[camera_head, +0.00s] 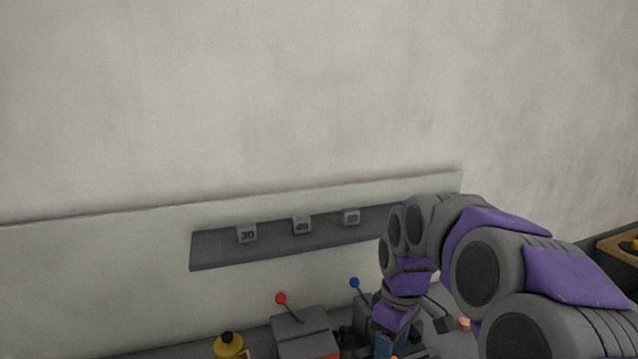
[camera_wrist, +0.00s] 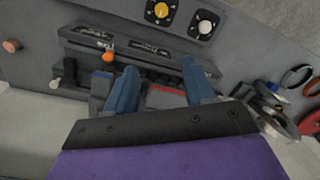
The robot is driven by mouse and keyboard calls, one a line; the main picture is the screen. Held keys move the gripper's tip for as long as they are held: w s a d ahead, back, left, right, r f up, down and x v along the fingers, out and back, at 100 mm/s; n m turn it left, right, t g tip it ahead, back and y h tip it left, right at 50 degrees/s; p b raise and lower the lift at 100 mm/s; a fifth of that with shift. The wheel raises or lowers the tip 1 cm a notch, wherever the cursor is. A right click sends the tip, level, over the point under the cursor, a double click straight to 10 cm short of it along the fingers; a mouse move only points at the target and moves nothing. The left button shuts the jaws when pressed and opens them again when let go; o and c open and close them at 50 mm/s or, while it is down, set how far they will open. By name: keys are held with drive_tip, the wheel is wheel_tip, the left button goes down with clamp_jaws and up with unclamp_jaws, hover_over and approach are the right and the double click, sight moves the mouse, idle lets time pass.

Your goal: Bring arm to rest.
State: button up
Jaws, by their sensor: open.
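My arm, grey and purple, reaches in from the right in the head view and bends down toward the bench. My gripper shows in the wrist view (camera_wrist: 160,88), with two blue fingers spread apart and nothing between them. In the head view its fingers are mostly hidden behind my own wrist and the picture's lower edge. Beyond the fingers in the wrist view is a grey machine (camera_wrist: 140,50) with an orange knob (camera_wrist: 108,57) and a red strip. I cannot tell whether the fingers touch it.
In the head view, a grey machine (camera_head: 303,330) with a red-knobbed lever (camera_head: 281,298) stands left of my gripper. A blue-knobbed lever (camera_head: 354,283) is close beside my wrist. A yellow bottle (camera_head: 229,346) stands further left. Numbered blocks (camera_head: 302,226) sit on a wall rack (camera_head: 215,250).

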drive_tip(key=s+f+m, duration=0.2)
drive_tip(key=s+m, duration=0.1)
drive_tip(key=s, duration=0.7)
drive_tip(key=s+f+m+g, duration=0.1)
drive_tip(key=s+m, duration=0.2)
drive_tip(key=s, duration=0.6)
drive_tip(key=s+f+m, duration=0.2)
drive_tip(key=s+m, duration=0.1)
drive_tip(key=s, duration=0.7)
drive_tip(key=shift+s+d+f+m+b, duration=0.15)
drive_tip(key=shift+s+f+m+b, duration=0.15)
drive_tip(key=shift+s, duration=0.05)
idle(0.8)
